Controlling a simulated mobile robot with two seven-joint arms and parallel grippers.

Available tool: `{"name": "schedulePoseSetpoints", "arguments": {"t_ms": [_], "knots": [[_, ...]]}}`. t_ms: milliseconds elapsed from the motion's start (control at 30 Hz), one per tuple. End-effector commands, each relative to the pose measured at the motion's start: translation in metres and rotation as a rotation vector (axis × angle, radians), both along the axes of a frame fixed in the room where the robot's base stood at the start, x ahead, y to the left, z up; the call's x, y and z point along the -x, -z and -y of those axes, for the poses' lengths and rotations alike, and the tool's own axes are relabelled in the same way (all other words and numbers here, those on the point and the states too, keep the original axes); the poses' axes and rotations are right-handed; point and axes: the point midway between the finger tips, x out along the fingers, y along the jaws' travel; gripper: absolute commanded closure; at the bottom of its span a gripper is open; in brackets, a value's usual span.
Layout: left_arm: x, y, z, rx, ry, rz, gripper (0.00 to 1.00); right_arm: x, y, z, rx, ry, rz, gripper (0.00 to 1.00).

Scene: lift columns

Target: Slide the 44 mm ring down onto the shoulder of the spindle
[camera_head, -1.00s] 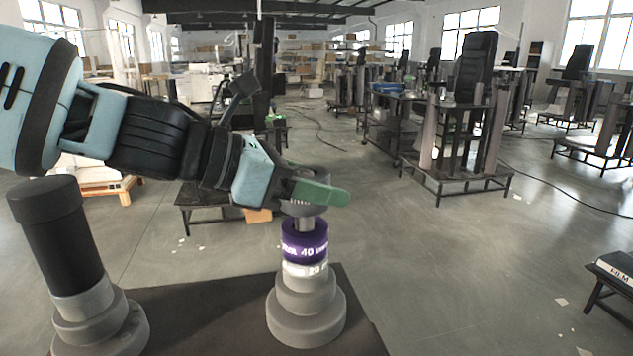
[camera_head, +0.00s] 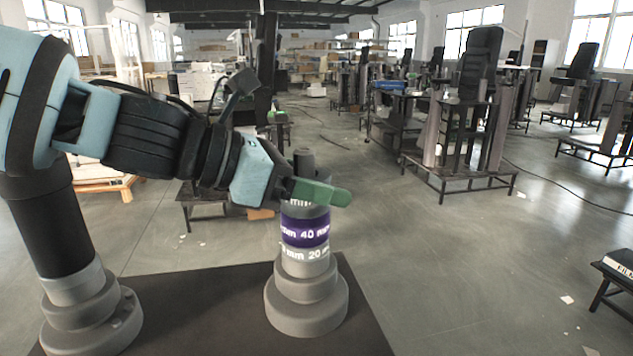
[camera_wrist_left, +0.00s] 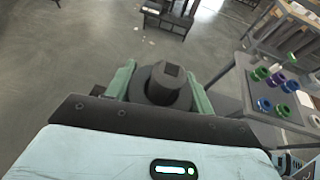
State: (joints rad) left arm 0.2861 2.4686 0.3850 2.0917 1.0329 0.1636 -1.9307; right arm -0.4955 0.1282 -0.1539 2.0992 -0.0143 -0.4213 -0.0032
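The spindle (camera_head: 307,318) stands upright on a dark table, with a stepped grey base. A pale ring marked 20 mm (camera_head: 304,262) and a purple ring marked 40 mm (camera_head: 306,232) are stacked on it. A grey ring (camera_head: 305,212), its number hidden, is around the spindle directly above the purple one, with no visible gap. The spindle's dark top (camera_head: 303,162) sticks up through it. My left gripper (camera_head: 320,192) has green fingers at the grey ring. In the left wrist view its fingers (camera_wrist_left: 160,92) close on both sides of the ring. My right gripper is out of view.
In the wrist view, a side table (camera_wrist_left: 240,92) with several coloured rings stands at the right.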

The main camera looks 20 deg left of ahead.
Motion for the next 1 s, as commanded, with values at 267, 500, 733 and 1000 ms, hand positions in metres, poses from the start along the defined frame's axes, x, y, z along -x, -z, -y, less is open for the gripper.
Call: {"name": "schedulePoseSetpoints", "arguments": {"t_ms": [267,500,733,1000], "knots": [[0.0,0.0,0.0,0.0,0.0,0.0,0.23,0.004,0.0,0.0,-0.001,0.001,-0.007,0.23],[0.002,-0.002,-0.002,0.0,0.0,0.0,0.23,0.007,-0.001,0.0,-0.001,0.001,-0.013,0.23],[0.02,-0.016,-0.023,0.001,-0.001,0.005,0.23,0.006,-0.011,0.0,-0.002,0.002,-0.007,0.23],[0.042,-0.029,-0.047,0.001,-0.001,0.004,0.23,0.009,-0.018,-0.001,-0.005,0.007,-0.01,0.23]]}}
